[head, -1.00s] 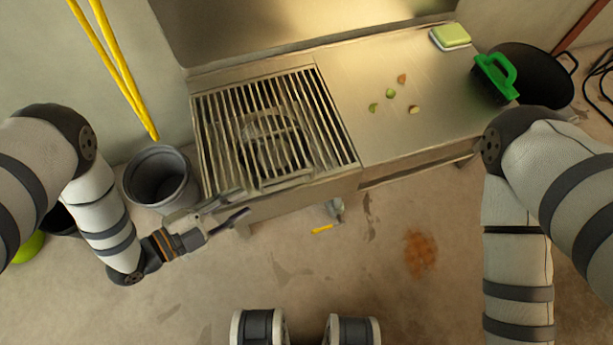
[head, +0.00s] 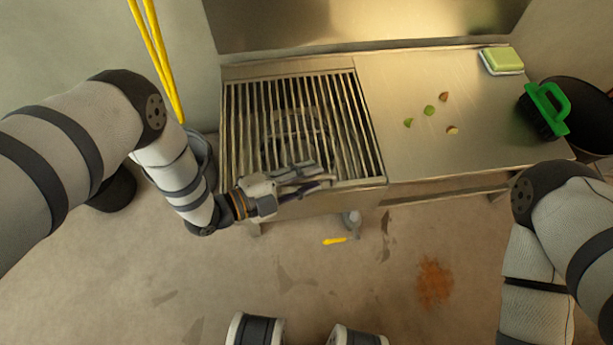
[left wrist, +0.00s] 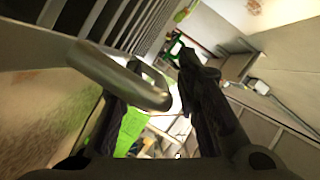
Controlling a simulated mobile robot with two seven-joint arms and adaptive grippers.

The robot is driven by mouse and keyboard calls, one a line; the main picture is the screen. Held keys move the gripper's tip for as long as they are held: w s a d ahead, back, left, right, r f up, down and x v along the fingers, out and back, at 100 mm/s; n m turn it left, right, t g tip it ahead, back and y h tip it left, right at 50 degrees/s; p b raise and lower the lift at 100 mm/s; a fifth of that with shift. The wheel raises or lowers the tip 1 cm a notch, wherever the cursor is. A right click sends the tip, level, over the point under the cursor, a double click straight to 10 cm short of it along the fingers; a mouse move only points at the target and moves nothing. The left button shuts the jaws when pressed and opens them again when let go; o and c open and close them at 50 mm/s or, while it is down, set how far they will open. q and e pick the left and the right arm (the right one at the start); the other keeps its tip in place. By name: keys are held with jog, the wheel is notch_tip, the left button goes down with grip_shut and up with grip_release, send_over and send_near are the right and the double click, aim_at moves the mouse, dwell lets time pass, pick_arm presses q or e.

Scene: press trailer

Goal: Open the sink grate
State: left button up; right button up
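The sink grate (head: 300,125), a panel of parallel metal bars, lies flat over the sink at the left of the steel counter. My left gripper (head: 319,176) is at the grate's front edge, pointing right, with its fingers apart. In the left wrist view, a rounded metal loop handle (left wrist: 120,72) sticks out from the edge beside the grate bars (left wrist: 135,20). The loop's end reaches in between the two dark fingers (left wrist: 165,95), overlapping the left one in the picture. I cannot tell whether they touch. My right gripper is outside the views.
A steel counter (head: 400,145) to the right holds several food scraps, a green sponge (head: 502,59) and a green-handled brush (head: 546,107). A dark pan (head: 590,115) is at the far right. A grey bucket (head: 203,150) stands left of the sink. The floor in front is mostly clear.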

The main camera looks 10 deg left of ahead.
pick_arm(q)
grip_shut()
